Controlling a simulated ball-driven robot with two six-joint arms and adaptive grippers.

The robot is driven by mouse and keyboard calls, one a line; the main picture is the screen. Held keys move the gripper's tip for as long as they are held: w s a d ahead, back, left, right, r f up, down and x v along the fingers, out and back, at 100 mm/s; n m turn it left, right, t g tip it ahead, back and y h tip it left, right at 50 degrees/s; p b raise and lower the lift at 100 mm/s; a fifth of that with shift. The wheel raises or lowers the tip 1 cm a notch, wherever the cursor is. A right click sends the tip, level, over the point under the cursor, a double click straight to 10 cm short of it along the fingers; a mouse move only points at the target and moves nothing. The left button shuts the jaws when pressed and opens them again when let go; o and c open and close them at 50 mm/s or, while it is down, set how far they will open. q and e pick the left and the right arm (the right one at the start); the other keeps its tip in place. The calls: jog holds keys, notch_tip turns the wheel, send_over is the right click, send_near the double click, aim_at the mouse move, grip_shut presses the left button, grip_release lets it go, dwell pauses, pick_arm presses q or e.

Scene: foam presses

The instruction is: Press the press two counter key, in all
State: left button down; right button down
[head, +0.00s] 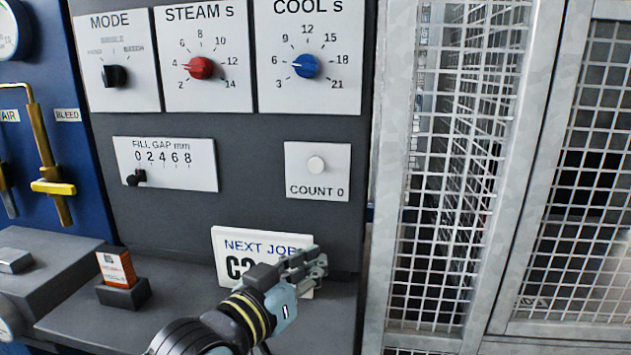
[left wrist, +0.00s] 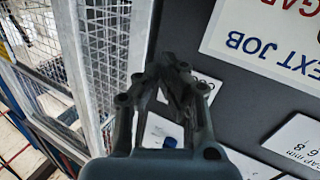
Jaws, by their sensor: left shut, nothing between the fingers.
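The count key (head: 316,164) is a pale round button on a white plate reading COUNT 0, on the dark panel in the head view. Nothing covers it there. My left gripper (head: 318,265) is shut and empty, below the key and in front of a white NEXT JOB card (head: 232,243), partly hiding the card. In the left wrist view the shut fingers (left wrist: 172,72) cover most of a white plate, seen upside down; the key itself cannot be made out there. The NEXT JOB card also shows in the left wrist view (left wrist: 262,45). My right gripper is not in view.
Above the key are the blue COOL knob (head: 305,66), red STEAM knob (head: 200,68) and black MODE knob (head: 115,76). The FILL GAP slider (head: 136,178) sits left. A mesh cage (head: 440,190) stands right. An orange-and-white box (head: 116,266) stands on the ledge.

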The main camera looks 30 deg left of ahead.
aim_at(316, 165)
pick_arm(q)
notch_tip(316, 165, up, 12)
jog(key=s+a+n+t+y, duration=0.1)
jog(key=a+n+t+y, duration=0.1)
jog(key=t, duration=0.7)
jog(key=shift+s+f+n+y+p, duration=0.25)
jog(key=shift+n+y, duration=0.25)
jog(key=shift+n, duration=0.3)
jog(key=shift+r, duration=0.1)
jog(key=shift+w+a, duration=0.1)
jog(key=w+a+b, duration=0.3)
jog(key=w, duration=0.5)
jog(key=shift+a, duration=0.15)
jog(key=shift+w, duration=0.1)
